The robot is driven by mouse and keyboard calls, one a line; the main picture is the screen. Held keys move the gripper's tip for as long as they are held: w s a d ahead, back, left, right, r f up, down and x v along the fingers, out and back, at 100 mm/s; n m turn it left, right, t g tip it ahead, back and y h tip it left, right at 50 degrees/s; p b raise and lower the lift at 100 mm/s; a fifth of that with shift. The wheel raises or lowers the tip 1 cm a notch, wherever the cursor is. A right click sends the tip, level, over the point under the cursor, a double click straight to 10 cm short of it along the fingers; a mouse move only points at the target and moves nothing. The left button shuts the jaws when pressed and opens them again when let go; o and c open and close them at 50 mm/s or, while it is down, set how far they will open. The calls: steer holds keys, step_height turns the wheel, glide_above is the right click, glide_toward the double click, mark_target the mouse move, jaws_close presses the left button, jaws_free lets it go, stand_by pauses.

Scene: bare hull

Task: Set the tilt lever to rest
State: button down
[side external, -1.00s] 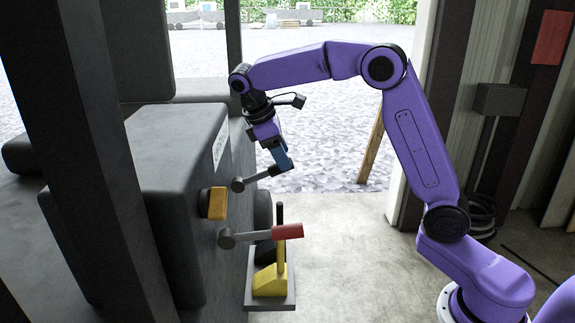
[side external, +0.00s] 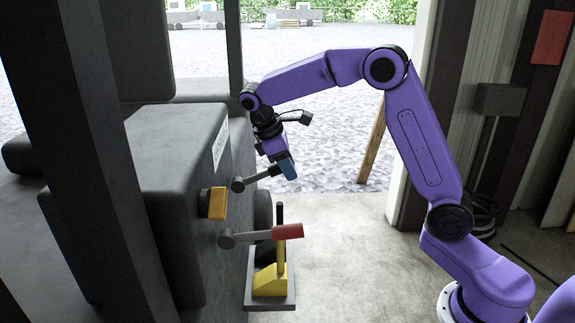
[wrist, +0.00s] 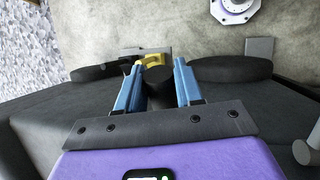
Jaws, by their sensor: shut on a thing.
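On the dark machine's side wall, an upper grey lever (side external: 252,181) sticks out from a round hub and slopes slightly up to the right. My gripper (side external: 287,169) is at its outer end, with blue fingers pointing down. In the wrist view the fingers (wrist: 160,85) are shut on a dark, rounded handle (wrist: 157,82) between them. Below is a second lever with a red handle (side external: 288,231), nearly level, with nothing touching it. I cannot tell by a readable label which one is the tilt lever.
An orange button block (side external: 216,204) and a white label (side external: 220,143) are on the machine. A yellow pedestal (side external: 268,281) with an upright dark stick stands on a grey plate below the levers. Open concrete floor (side external: 350,240) lies to the right.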

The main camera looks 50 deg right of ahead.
steer(key=shift+s+d+f+m+t+y, duration=0.15)
steer(key=shift+f+t+y, duration=0.45)
steer(key=shift+f, duration=0.3)
steer(key=shift+s+d+f+m+t+y, duration=0.15)
steer(key=shift+f+t+y, duration=0.4)
steer(key=shift+f, duration=0.4)
steer(key=shift+s+d+f+t+y, duration=0.15)
steer(key=shift+f+t+y, duration=0.3)
steer(key=shift+f+y, duration=0.35)
steer(key=shift+a, duration=0.1)
steer(key=c, duration=0.8)
jaws_free()
steer(key=shift+h, duration=0.25)
steer(key=shift+c, duration=0.2)
step_height(320, 180, up, 17)
steer(key=s+a, duration=0.2)
steer(key=shift+s, duration=0.4)
